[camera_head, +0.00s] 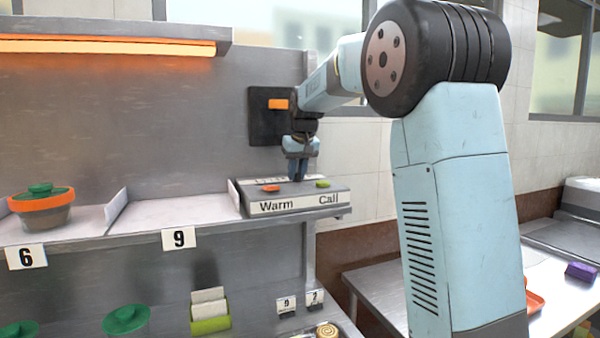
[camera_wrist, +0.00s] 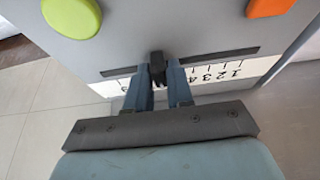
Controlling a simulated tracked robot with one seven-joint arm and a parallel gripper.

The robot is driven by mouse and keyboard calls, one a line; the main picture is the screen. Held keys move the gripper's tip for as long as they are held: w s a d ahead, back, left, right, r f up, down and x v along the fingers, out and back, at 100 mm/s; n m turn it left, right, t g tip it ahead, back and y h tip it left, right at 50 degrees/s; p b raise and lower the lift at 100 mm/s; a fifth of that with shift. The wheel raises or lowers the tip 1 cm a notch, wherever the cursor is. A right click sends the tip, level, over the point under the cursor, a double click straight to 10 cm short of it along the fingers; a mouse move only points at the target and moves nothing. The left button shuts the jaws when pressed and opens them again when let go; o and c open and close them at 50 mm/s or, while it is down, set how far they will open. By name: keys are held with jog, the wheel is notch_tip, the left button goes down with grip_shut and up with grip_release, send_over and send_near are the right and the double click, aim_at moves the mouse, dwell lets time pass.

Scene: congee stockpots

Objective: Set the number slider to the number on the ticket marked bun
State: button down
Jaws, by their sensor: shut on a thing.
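The number slider's black knob (camera_wrist: 158,68) sits in a dark slot on a grey control box (camera_head: 295,200). My gripper (camera_head: 298,175) is lowered onto the box, and in the wrist view its blue-grey fingers (camera_wrist: 160,88) are shut on the knob. The white number scale (camera_wrist: 225,72) shows 1, 2, 3 and 4 from right to left. The knob is left of the 4; the marks by it are mostly hidden by the fingers. Two small tickets, one with 9 (camera_head: 287,304) and one with 2 (camera_head: 315,299), stand low in the head view. Their small print is unreadable.
The box has an orange button (camera_head: 270,188) by "Warm" and a green button (camera_head: 323,184) by "Call". Larger tags 6 (camera_head: 26,257) and 9 (camera_head: 179,239) hang on the shelf edge. A lidded pot (camera_head: 42,206) stands at left. A spiral bun (camera_head: 327,331) lies below the small tickets.

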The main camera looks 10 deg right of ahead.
jog(key=shift+d, duration=0.15)
jog(key=c, duration=1.1)
grip_release()
jog(key=v, duration=1.3)
jog(key=shift+s+r, duration=0.15)
jog(key=shift+r, duration=0.15)
